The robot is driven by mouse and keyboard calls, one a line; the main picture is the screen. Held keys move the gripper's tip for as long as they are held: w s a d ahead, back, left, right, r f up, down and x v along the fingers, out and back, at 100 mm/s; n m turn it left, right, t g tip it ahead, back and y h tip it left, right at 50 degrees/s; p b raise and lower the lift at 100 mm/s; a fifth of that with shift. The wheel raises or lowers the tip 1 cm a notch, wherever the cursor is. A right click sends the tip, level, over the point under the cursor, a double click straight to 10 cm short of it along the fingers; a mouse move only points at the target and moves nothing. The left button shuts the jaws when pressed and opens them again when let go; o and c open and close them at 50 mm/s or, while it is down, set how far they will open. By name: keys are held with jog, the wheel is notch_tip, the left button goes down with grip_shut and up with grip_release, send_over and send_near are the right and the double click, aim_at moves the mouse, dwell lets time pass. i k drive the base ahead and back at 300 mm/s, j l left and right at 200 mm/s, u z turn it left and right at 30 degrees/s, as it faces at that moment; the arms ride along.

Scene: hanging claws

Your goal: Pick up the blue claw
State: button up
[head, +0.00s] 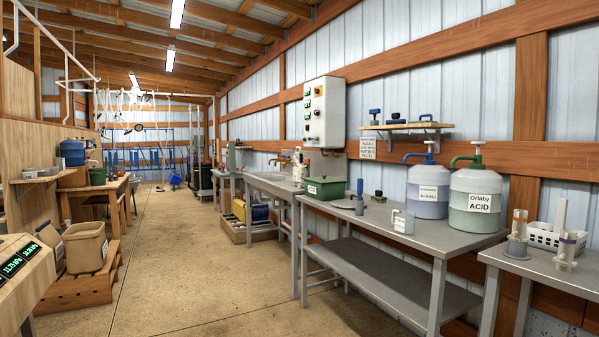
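I cannot clearly make out the blue claw in the head view. Far down the aisle, a small blue object (174,179) shows near the floor, too small to identify. Behind it stands a blue frame (118,159) along the far wall. Several thin white and dark shapes (130,105) hang above that area, and I cannot tell whether claws are among them. My gripper is not in view.
A concrete aisle (180,255) runs clear down the middle. On the right, a metal bench (385,225) carries an alkali jug (428,190), an acid jug (477,200) and a green box (325,188). On the left, a beige bin (86,247) stands on a wooden step (80,287).

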aim_at(299, 167)
jog(key=i+j+u, duration=0.25)
jog(key=i+u, duration=0.25)
jog(key=i, duration=0.2)
jog(key=i+j+u, duration=0.1)
jog(key=i+u, duration=0.3)
jog(key=i, duration=3.7)
jog(key=i+z, duration=0.1)
jog(key=i, duration=1.15)
jog(key=i+j, duration=0.1)
jog(key=i, duration=1.1)
jog(key=i+j+z, duration=0.1)
jog(key=i+z, duration=0.25)
jog(key=i+j+z, duration=0.15)
jog(key=i+z, duration=0.2)
jog(key=i+j+z, duration=1.05)
jog(key=j+z, duration=0.4)
jog(key=i+j+z, duration=0.15)
jog(key=j+z, duration=0.2)
jog(key=j, duration=0.35)
jog(key=j+z, duration=0.35)
jog(key=j, duration=0.2)
jog(key=k+j+z, duration=0.15)
jog(key=j, duration=0.3)
jog(key=k+j+z, duration=0.2)
jog(key=j, duration=0.2)
jog(key=k+j+z, duration=0.15)
jog(key=k+j, duration=0.15)
jog(key=j, duration=0.05)
